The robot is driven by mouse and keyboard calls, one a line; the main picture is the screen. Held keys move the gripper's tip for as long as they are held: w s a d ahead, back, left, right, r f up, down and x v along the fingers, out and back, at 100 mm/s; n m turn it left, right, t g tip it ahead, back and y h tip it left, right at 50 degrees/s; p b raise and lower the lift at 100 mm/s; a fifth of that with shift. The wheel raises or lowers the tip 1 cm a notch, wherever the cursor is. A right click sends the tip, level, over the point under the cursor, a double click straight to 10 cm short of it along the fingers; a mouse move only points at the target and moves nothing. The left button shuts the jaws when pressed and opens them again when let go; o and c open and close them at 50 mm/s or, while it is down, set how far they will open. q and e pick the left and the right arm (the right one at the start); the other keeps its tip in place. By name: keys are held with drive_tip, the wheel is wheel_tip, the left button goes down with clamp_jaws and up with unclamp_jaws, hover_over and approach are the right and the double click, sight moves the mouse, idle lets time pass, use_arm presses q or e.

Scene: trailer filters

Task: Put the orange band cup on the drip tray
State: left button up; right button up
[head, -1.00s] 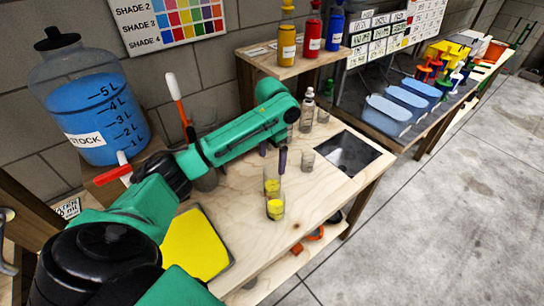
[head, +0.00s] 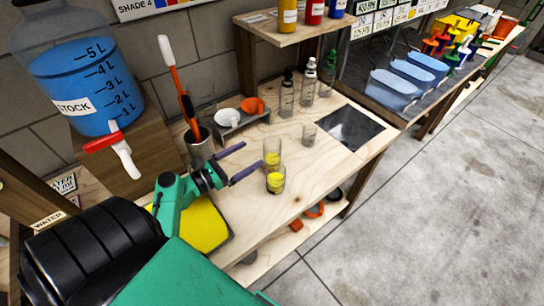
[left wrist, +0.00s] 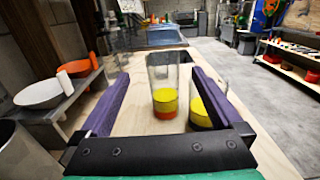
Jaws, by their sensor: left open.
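Two clear cups with yellow contents stand close together on the wooden table. The farther one (head: 272,153) appears to be the orange band cup; in the left wrist view the cup (left wrist: 163,88) has an orange band at its bottom under the yellow. The nearer yellow cup (head: 275,181) stands right of it in the wrist view (left wrist: 209,100), partly behind a finger. My left gripper (head: 253,157) is open and empty, its purple fingers pointing at the orange band cup from the left. A dark grey rectangular tray (head: 352,128), likely the drip tray, lies at the table's right end. My right gripper is not in view.
An empty clear cup (head: 309,134) stands between the cups and the grey tray. Bottles (head: 308,85) and a small stand (head: 240,121) with white and orange bowls are behind. A yellow mat (head: 207,228) lies nearer me. The table's front right is clear.

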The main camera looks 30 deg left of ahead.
sight(279, 139)
use_arm(q)
drive_tip(key=p+x, duration=0.1)
drive_tip(key=x, duration=0.5)
drive_tip(key=shift+w+d, duration=0.1)
drive_tip(key=shift+w, duration=0.25)
drive_tip(key=p+x, duration=0.1)
drive_tip(key=x, duration=0.1)
drive_tip(key=p+x, duration=0.1)
drive_tip(key=x, duration=0.2)
drive_tip(key=shift+d, duration=0.25)
drive_tip(key=shift+w+f, duration=0.2)
drive_tip(key=shift+w, duration=0.15)
drive_tip(key=shift+s+r, duration=0.1)
drive_tip(key=shift+s, duration=0.05)
drive_tip(key=c, duration=1)
clamp_jaws()
drive_tip(key=shift+r, duration=0.1)
